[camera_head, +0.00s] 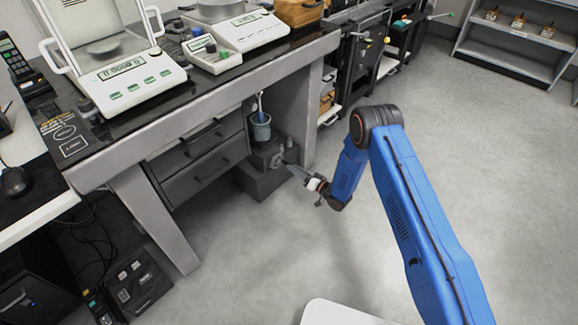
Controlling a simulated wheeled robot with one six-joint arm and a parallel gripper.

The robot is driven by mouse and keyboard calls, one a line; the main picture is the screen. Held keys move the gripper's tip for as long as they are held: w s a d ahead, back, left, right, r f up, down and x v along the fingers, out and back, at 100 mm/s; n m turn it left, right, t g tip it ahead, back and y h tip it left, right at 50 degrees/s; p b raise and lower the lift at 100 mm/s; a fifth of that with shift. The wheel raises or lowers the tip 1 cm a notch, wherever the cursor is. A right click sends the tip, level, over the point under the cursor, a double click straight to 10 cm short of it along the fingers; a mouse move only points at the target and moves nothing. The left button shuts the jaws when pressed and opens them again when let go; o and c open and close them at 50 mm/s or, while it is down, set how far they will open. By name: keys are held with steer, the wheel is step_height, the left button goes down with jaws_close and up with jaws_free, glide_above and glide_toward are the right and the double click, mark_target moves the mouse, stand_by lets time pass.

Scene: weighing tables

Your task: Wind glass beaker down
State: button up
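A small translucent grey-blue beaker (261,130) stands upright under the weighing table, with a thin blue and white item rising from it. It sits on a dark block-like stand (262,182) on the floor. Small grey knob-like parts (277,159) show on the stand's right side. My gripper (293,171) reaches in from the right, close to these parts. It is small in view, and I cannot tell whether it touches them or whether its fingers are open or shut.
The table's grey leg (304,118) rises just behind my gripper. A drawer unit (203,160) stands left of the beaker. Balances (118,70) stand on the table above. Open grey floor (290,255) lies in front and to the right.

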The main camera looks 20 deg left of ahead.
mark_target(279, 163)
steer(key=shift+x, duration=2.1)
jaws_close()
